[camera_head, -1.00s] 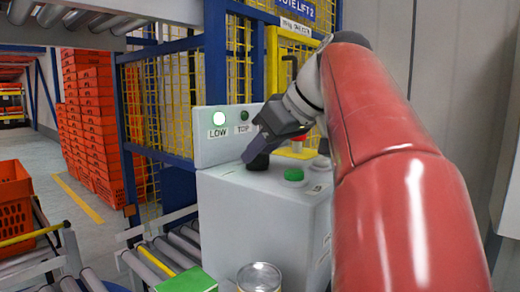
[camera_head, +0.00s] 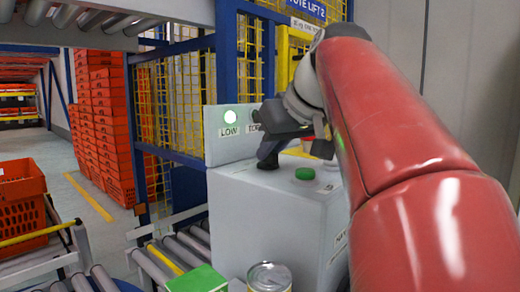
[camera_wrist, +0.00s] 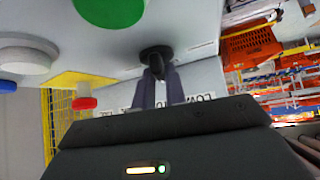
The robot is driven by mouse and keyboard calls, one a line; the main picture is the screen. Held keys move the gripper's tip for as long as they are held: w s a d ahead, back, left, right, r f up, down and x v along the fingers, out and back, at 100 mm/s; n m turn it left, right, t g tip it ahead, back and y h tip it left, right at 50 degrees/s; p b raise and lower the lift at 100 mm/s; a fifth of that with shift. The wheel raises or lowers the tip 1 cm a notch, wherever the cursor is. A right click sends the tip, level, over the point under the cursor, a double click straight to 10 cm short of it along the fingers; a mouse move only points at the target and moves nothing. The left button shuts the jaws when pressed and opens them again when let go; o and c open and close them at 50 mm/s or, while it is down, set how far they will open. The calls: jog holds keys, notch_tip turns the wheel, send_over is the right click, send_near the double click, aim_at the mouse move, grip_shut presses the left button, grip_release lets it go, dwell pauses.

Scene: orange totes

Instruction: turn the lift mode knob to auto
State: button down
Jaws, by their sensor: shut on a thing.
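The black lift mode knob (camera_head: 268,163) sits on top of the grey control box (camera_head: 265,215). In the wrist view the knob (camera_wrist: 156,57) shows between and just beyond my two fingertips. My gripper (camera_head: 270,152) comes down on it from above and is shut on it. Most of the knob is hidden by the fingers, and its pointer direction and any mode labels cannot be read. The TOP lamp is hidden behind my gripper.
A green button (camera_head: 305,174) stands close to the right of the knob; it also shows in the wrist view (camera_wrist: 110,8). A red button (camera_wrist: 85,103) and a white knob (camera_wrist: 27,58) are nearby. A can (camera_head: 269,277) and a green box (camera_head: 197,280) stand in front.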

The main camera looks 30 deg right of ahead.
jog(key=m+h, duration=0.1)
jog(key=m, duration=0.1)
jog(key=m+h, duration=0.2)
jog(key=m+h+p, duration=0.1)
jog(key=shift+a+m+g, duration=0.3)
jog(key=shift+m+g, duration=0.1)
jog(key=shift+h, duration=0.4)
jog(key=c, duration=1.4)
grip_release()
jog(key=shift+c, duration=0.2)
jog(key=p+v, duration=0.1)
jog(key=v, duration=0.5)
jog(key=shift+s+a+r, duration=0.1)
jog(key=shift+r, duration=0.25)
jog(key=shift+s+a+r, duration=0.2)
jog(key=shift+s+r, duration=0.15)
